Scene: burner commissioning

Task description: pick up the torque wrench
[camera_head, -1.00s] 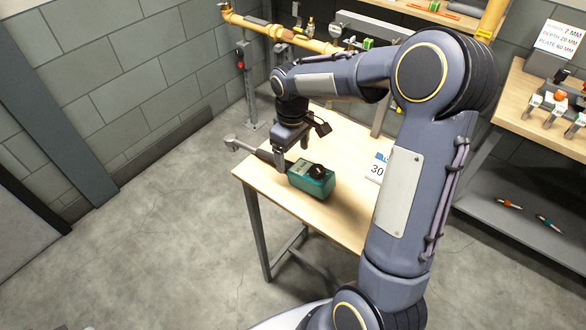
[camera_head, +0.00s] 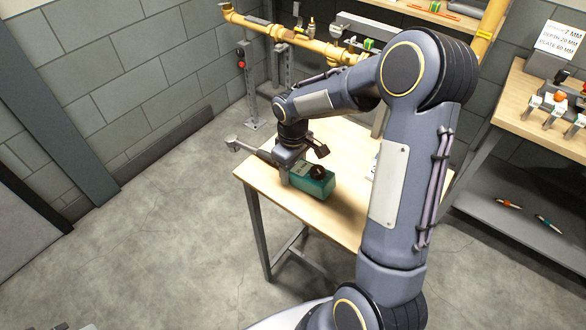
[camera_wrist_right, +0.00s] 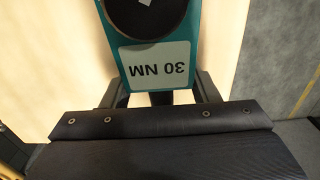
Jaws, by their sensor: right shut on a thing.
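In the right wrist view the teal body (camera_wrist_right: 160,80) carries a white "30 NM" label. My right gripper (camera_head: 285,180) is low at the body's left end. Its fingers (camera_wrist_right: 155,97) stand either side of a dark part below the label, shut on the wrench. My left gripper is not in view.
The wooden table (camera_head: 335,218) has bare top around the wrench. A yellow pipe (camera_head: 290,36) runs behind it. A side bench (camera_head: 525,92) with small fittings stands at the right. My right arm hides part of the table.

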